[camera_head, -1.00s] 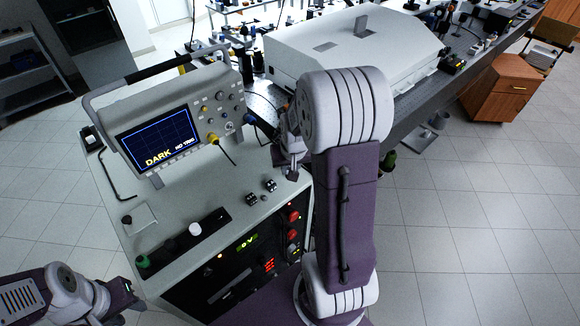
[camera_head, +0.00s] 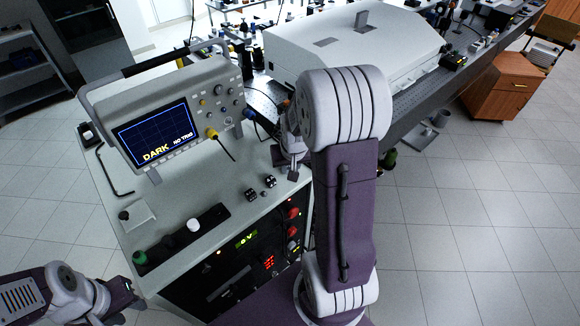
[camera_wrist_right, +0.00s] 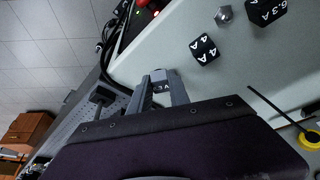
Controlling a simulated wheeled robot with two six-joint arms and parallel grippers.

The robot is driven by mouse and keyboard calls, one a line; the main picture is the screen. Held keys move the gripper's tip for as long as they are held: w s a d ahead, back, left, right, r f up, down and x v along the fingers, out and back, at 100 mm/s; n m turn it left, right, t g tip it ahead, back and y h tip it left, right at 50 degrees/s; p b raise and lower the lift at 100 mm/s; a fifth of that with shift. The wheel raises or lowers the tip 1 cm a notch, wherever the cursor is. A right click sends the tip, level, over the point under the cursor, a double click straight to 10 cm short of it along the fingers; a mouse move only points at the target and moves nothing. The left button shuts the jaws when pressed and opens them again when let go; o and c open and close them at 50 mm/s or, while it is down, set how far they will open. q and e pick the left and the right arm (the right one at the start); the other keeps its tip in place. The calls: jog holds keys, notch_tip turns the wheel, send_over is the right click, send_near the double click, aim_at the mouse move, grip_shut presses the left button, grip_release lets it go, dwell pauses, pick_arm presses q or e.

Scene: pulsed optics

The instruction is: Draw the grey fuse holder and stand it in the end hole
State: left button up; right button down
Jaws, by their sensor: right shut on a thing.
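My right gripper (camera_wrist_right: 158,92) is shut on a small grey piece (camera_wrist_right: 160,76), likely the grey fuse holder, showing between its fingertips in the right wrist view. In the head view this gripper (camera_head: 293,168) hangs at the right edge of the pale cabinet top, partly hidden by my arm. A black strip (camera_head: 212,217) lies near the cabinet's front edge. A white cap (camera_head: 193,225) and a green cap (camera_head: 140,257) stand on it; its holes are too small to make out. My left gripper (camera_head: 128,302) is at the lower left, off the cabinet; its fingers are unclear.
Black cubes marked 4 A (camera_wrist_right: 204,49) and 6.3 A (camera_wrist_right: 266,10) and a metal nut (camera_wrist_right: 224,15) lie on the cabinet top. An oscilloscope (camera_head: 165,115) reading DARK, NO TRIG stands behind. A hex key (camera_head: 112,175) lies left. The cabinet top's middle is clear.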

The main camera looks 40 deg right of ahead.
jog(key=shift+s+a+f, duration=0.1)
jog(key=c, duration=1.4)
grip_release()
jog(key=shift+o, duration=1.3)
jog(key=shift+f, duration=0.1)
jog(key=v, duration=0.9)
jog(key=shift+r, duration=0.25)
